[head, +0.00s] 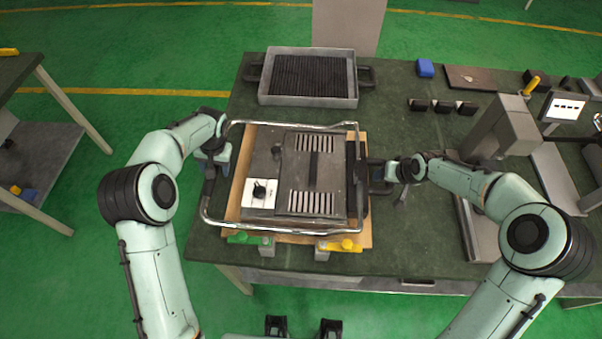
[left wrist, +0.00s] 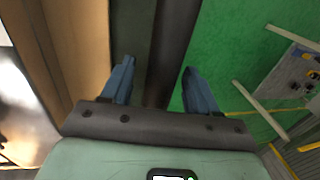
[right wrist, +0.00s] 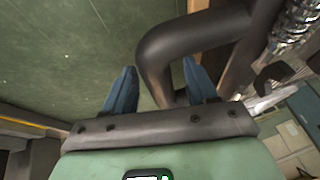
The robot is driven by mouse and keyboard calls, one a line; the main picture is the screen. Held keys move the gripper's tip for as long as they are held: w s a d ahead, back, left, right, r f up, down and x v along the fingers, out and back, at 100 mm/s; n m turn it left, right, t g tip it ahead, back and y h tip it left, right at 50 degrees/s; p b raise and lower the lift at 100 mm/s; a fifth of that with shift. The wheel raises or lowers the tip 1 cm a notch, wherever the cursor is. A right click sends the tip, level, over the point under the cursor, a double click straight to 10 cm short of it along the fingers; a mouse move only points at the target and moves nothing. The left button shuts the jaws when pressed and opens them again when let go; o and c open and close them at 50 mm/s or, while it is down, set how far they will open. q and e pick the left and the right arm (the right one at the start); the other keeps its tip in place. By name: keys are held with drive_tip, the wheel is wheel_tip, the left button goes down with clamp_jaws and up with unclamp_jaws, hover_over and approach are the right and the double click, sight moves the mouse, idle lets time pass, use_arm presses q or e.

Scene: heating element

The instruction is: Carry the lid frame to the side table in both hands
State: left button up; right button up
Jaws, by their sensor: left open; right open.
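The lid frame (head: 290,126), a bent shiny metal tube frame, lies around a dark grey heating unit (head: 265,160) on a wooden board (head: 236,190) on the workbench. My left gripper (head: 212,165) is open at the frame's left side; in the left wrist view its blue fingers (left wrist: 155,82) are apart with a dark edge between them. My right gripper (head: 382,178) is open at the frame's right side, by a black handle. In the right wrist view a thick black handle (right wrist: 170,45) passes between or just beyond the open fingers (right wrist: 160,85); I cannot tell which.
A metal tray with a black grille (head: 310,101) stands at the back of the bench. Green (head: 245,239) and yellow (head: 340,245) clamps sit at the front edge. A grey machine (head: 505,128) stands on the right. A side table (head: 20,68) is at the far left across green floor.

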use_arm(q)
clamp_jaws()
use_arm(e)
clamp_jaws()
idle(1.1)
